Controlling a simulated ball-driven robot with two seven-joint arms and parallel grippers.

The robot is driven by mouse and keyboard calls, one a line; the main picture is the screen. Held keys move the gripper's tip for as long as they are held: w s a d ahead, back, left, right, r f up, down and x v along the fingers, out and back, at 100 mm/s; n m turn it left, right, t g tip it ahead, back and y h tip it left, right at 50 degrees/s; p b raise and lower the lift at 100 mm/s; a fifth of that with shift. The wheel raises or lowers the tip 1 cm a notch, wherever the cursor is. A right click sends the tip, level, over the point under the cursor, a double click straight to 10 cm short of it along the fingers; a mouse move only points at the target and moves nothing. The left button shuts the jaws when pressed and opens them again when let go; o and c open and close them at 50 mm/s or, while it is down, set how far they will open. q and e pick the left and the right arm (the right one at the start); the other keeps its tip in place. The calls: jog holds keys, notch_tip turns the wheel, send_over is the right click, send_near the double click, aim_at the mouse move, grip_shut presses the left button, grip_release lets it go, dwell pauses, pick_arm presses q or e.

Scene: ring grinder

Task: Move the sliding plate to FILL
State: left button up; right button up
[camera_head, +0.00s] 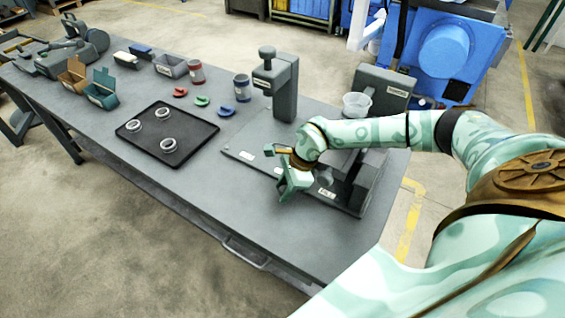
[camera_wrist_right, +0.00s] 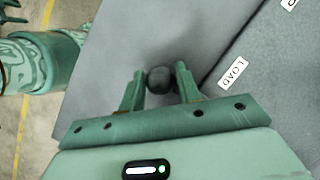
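The ring grinder's low grey base (camera_head: 240,154) lies flat on the bench, with a raised block and side rails at its right. A FILL label (camera_head: 326,193) shows on its front right. In the right wrist view, a LOAD label (camera_wrist_right: 233,73) lies to the right of the fingers. My right gripper (camera_head: 288,182) reaches down over the base, left of the FILL label. In the wrist view its two fingers (camera_wrist_right: 161,82) are on both sides of a dark round knob (camera_wrist_right: 159,80), seemingly touching it. The sliding plate's outline is largely hidden by my arm. My left gripper is out of view.
A grey column (camera_head: 285,90) stands behind the base, and a clear cup (camera_head: 356,104) is behind my forearm. A black tray (camera_head: 195,128) with 3 metal rings lies to the left. Colored clips, small jars and bins stand farther back. The bench front is clear.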

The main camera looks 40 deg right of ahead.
jog(key=shift+o, duration=1.3)
jog(key=shift+r, duration=0.25)
notch_tip(320, 180, up, 3)
jog(key=shift+d+p, duration=0.1)
jog(key=shift+p, duration=0.25)
jog(key=s+a+r+p, duration=0.1)
jog(key=s+a+r, duration=0.7)
jog(key=s, duration=0.3)
jog(key=shift+s+r, duration=0.25)
jog(key=shift+r, duration=0.5)
jog(key=shift+a, duration=0.1)
